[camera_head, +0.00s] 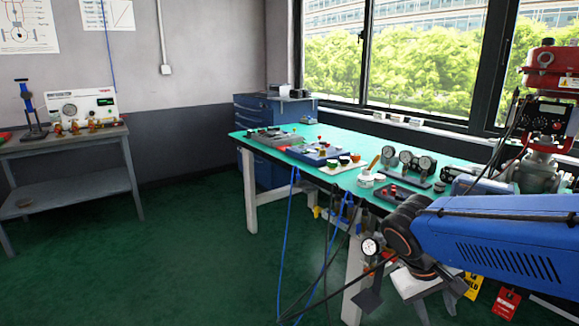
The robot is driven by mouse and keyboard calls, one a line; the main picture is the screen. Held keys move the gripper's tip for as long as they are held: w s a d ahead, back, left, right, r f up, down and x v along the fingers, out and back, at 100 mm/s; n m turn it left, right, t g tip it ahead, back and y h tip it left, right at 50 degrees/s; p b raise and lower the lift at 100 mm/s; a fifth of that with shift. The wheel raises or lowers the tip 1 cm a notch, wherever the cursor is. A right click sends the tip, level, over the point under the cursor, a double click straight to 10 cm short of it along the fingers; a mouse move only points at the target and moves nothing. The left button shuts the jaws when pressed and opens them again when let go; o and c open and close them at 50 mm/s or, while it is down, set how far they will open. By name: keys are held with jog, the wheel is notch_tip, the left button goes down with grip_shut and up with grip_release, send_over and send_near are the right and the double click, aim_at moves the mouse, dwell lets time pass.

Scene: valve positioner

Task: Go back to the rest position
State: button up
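My blue arm reaches in from the right edge, in front of the right end of the workbench. Its dark, orange-ringed joint hangs past the bench's near edge. My gripper (411,288) seems to be the pale and dark parts low under that joint, pointing down. Its fingers cannot be made out clearly, and I see nothing held in it. The red and grey valve actuator (547,115) stands upright at the right, behind my arm. My arm hides part of the bench's right end.
The green-topped workbench (258,141) carries trays, gauges (407,160) and small parts. Blue and black cables hang at its front. A round dial (370,246) is beside my joint. A side table (75,150) with a test unit (82,110) stands left. The green floor between is clear.

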jog(key=s+a+r+m+t+y, duration=0.1)
jog(key=s+a+r+t+y, duration=0.1)
jog(key=s+t+y, duration=0.2)
jog(key=shift+s+a+y, duration=0.35)
jog(key=shift+s+y, duration=0.15)
jog(key=shift+s, duration=1.25)
